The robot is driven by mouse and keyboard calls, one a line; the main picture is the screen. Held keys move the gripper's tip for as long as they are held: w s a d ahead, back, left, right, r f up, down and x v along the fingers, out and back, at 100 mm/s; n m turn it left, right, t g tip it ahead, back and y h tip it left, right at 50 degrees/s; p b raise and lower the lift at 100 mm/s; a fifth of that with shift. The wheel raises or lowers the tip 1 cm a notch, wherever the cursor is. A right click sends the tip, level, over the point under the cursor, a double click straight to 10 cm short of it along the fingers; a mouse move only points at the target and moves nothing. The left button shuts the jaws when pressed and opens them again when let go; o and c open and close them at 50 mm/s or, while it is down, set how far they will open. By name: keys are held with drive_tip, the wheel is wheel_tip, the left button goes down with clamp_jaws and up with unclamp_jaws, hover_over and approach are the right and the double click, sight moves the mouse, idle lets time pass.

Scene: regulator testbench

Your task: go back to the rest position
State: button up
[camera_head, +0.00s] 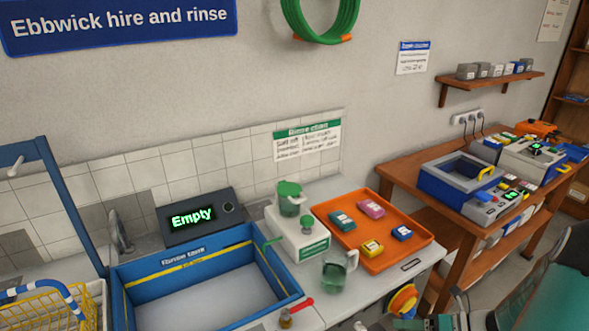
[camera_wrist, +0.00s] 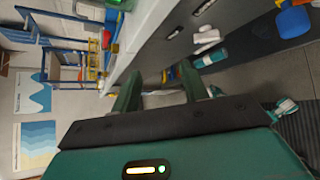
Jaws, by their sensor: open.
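My gripper (camera_wrist: 161,92) is open in the wrist view, its two dark green fingers apart with nothing held between them. It points past the front of a pale counter (camera_wrist: 150,45) toward the floor area. In the head view, green and dark parts of my arm (camera_head: 562,275) show at the lower right edge, in front of the bench; I cannot make out the fingertips clearly there.
An orange tray (camera_head: 338,243) holds several coloured blocks, beside a clear jug (camera_head: 338,272). A wooden bench (camera_head: 398,176) with devices stands at right. A yellow basket (camera_head: 40,308) is at left.

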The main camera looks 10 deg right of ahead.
drive_tip(key=s+a+r+m+h, duration=0.2)
drive_tip(key=a+r+m, duration=0.4)
drive_tip(key=m, duration=0.6)
drive_tip(key=s+a+r+m+g+h, duration=0.1)
drive_tip(key=s+a+r+m+h, duration=0.2)
drive_tip(key=r+m, duration=0.7)
drive_tip(key=s+a+r+m+h, duration=0.2)
drive_tip(key=a+r+m+h, duration=0.4)
drive_tip(key=a+m, duration=0.5)
wheel_tip(320, 180, up, 2)
drive_tip(key=m, duration=0.3)
drive_tip(key=shift+s, duration=0.35)
